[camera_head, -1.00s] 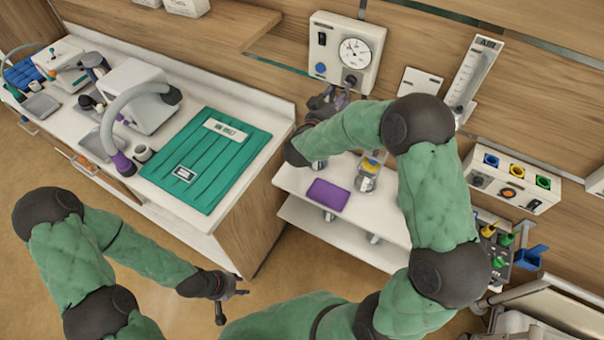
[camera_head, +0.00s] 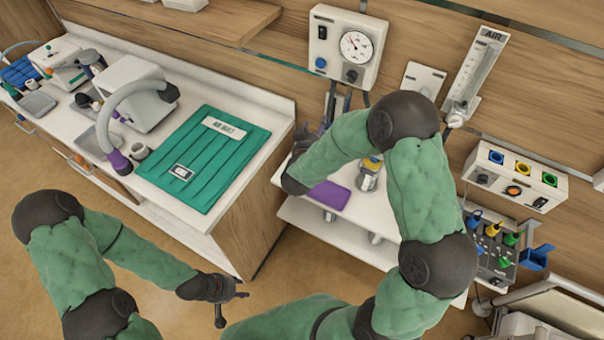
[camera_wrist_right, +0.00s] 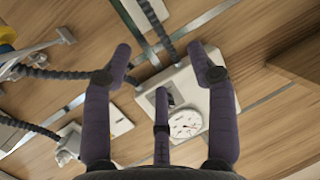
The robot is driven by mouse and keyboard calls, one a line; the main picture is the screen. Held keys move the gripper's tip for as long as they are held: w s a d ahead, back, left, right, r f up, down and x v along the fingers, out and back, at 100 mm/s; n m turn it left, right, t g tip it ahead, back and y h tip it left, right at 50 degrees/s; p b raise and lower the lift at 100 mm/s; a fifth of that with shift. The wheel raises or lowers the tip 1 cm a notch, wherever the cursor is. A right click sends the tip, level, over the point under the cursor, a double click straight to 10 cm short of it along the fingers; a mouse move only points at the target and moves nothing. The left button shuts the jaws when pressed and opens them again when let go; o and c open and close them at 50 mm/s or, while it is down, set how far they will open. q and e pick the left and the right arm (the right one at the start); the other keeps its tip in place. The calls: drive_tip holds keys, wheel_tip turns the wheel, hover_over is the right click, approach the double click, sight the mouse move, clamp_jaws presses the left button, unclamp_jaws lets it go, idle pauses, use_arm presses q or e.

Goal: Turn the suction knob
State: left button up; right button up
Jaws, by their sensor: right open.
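The white suction unit (camera_head: 346,45) is on the wood wall, with a round gauge (camera_head: 356,45) and a dark knob (camera_head: 352,74) below it. A smaller blue knob (camera_head: 320,63) sits at its lower left. My right gripper (camera_head: 304,136) is below and left of the unit, apart from the knob and partly hidden by my arm. In the right wrist view its fingers (camera_wrist_right: 164,72) are spread and empty, with the unit (camera_wrist_right: 203,82) beyond; one finger overlaps it, so the knob there is hard to make out. My left gripper (camera_head: 232,302) hangs low over the floor, fingers apart and empty.
Below the unit, a white cart holds a purple item (camera_head: 328,195) and a bottle (camera_head: 369,175), close to my right arm. A counter with a green mat (camera_head: 205,158) stands at left. An AIR flowmeter (camera_head: 476,75) and a socket box (camera_head: 515,178) are right of the unit.

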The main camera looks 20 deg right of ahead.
drive_tip(key=s+a+f+n+g+y+b, duration=0.1)
drive_tip(key=a+f+y, duration=0.1)
drive_tip(key=f, duration=0.6)
drive_tip(key=s+a+f+n+g+y+b, duration=0.1)
drive_tip(key=s+a+f+y+b, duration=0.1)
drive_tip(key=f, duration=0.6)
drive_tip(key=shift+a+y, duration=0.7)
drive_tip(key=shift+a, duration=0.15)
drive_tip(key=s+a+f+n+g+y+b, duration=0.1)
drive_tip(key=s+a+f+g+y+b, duration=0.2)
drive_tip(key=f, duration=0.4)
drive_tip(key=s+a+f+n+g+y+b, duration=0.1)
drive_tip(key=s+a+f, duration=0.2)
drive_tip(key=s+f, duration=0.35)
drive_tip(key=s+a+f+g+y+b, duration=0.1)
drive_tip(key=s+a+f+g, duration=0.1)
drive_tip(key=s+f, duration=0.3)
drive_tip(key=s+a+f+g+y+b, duration=0.2)
drive_tip(key=s+a+f+g, duration=0.1)
drive_tip(key=s, duration=0.9)
wheel_tip(320, 180, down, 2)
drive_tip(key=shift+a+f+n+g+b, duration=0.2)
drive_tip(key=shift+a+n+g+b, duration=0.15)
drive_tip(key=shift+g, duration=0.25)
drive_tip(key=shift+w, duration=0.15)
